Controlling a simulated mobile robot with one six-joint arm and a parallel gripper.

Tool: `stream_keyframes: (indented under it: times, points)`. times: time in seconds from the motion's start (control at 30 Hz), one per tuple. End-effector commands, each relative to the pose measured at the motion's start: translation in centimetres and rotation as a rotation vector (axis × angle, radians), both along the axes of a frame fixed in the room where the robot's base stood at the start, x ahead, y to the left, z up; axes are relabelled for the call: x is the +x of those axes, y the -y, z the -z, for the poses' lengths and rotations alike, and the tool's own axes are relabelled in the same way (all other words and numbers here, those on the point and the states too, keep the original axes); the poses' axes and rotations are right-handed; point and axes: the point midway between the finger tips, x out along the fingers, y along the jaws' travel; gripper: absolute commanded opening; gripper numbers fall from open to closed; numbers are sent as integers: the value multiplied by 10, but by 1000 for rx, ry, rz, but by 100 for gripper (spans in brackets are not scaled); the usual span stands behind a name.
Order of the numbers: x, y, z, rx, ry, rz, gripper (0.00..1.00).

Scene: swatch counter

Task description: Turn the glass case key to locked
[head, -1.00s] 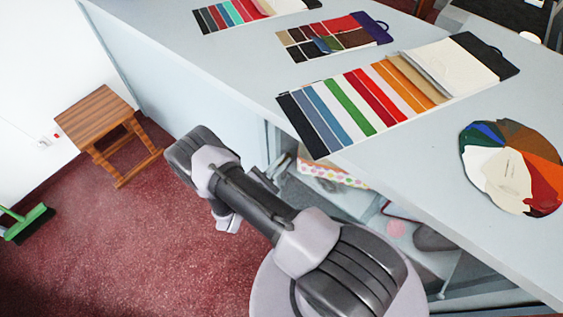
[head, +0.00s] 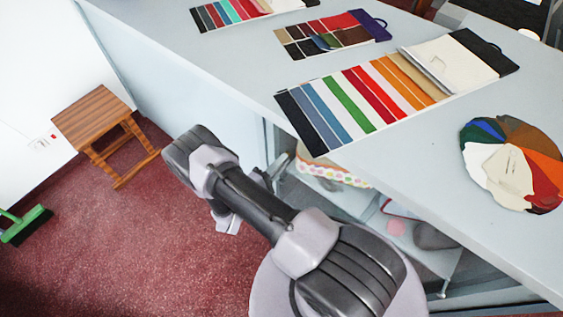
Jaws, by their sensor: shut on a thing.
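The glass case (head: 440,294) is built into the front of the pale counter, below its top. My arm reaches from the bottom right toward the case's left end. A small part of my gripper (head: 280,166) shows behind my arm, close to the front of the case. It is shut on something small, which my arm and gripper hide. The key and its lock do not show, so I cannot tell which way the key is turned.
On the counter top (head: 240,75) lie a large striped swatch card (head: 352,105), a smaller swatch book (head: 330,35) and a round colour fan (head: 512,165). A polka-dotted item (head: 335,174) sits inside the case.

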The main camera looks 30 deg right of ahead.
Motion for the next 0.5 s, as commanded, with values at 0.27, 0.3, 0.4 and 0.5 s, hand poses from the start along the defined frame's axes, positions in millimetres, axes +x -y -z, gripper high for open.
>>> stream_keyframes:
  times: [0.27,0.3,0.4,0.5]
  points:
    - [0,0,1,58,160,-1,0]
    - [0,0,2,64,177,-1,0]
    - [0,0,2,77,212,-1,0]
    - [0,0,2,86,237,-1,0]
